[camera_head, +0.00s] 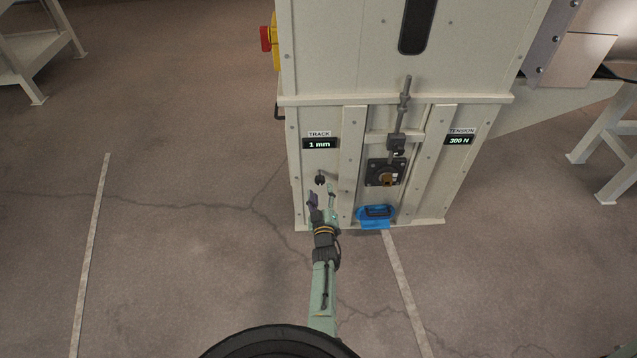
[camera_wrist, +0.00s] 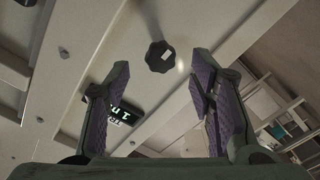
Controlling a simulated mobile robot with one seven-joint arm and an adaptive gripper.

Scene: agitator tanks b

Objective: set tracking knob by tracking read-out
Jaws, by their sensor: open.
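The tracking knob (camera_head: 320,178) is a small dark knob on the left panel of the pale cabinet. In the wrist view the knob (camera_wrist: 159,57) is black and faceted with a white mark, just beyond and between the fingertips. The TRACK read-out (camera_head: 319,143) above it shows 1 mm. In the wrist view this read-out (camera_wrist: 125,112) appears upside down, partly behind the left finger. My gripper (camera_head: 322,194) is open, with purple-padded fingers, just below and in front of the knob. In the wrist view my gripper (camera_wrist: 158,68) is empty and its fingers do not appear to touch the knob.
To the right are a threaded rod (camera_head: 402,105) with a square dark mount (camera_head: 386,172), a blue handled object (camera_head: 376,215) low down, and the TENSION read-out (camera_head: 459,140) showing 300 N. A red button (camera_head: 266,37) sticks out at upper left. Floor left of the cabinet is clear.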

